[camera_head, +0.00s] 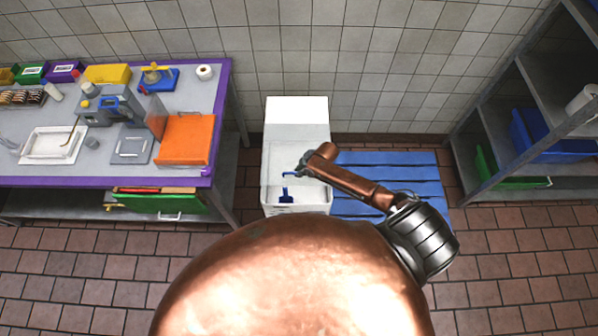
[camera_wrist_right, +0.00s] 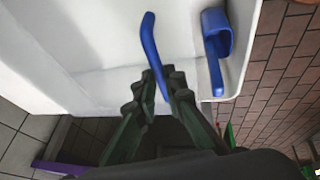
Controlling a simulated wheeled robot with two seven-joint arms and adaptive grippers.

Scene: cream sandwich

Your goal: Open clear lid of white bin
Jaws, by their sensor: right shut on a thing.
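The white bin (camera_head: 268,185) stands against the tiled wall in the head view, with a taller white back part (camera_head: 297,112). My right gripper (camera_head: 301,172) is over its front half. In the right wrist view, my right gripper (camera_wrist_right: 160,88) is shut on a curved blue handle (camera_wrist_right: 149,40). A blue scoop (camera_wrist_right: 217,38) lies beside the handle near the bin's edge; it also shows in the head view (camera_head: 286,196). The lid is clear, so its outline and angle are hard to make out. My left gripper is not in view.
A purple-edged table (camera_head: 222,100) with an orange board (camera_head: 186,139) and other items stands left of the bin. A blue slatted pallet (camera_head: 410,172) lies to its right. Grey shelves (camera_head: 515,125) stand at the far right. The brick-coloured floor in front is clear.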

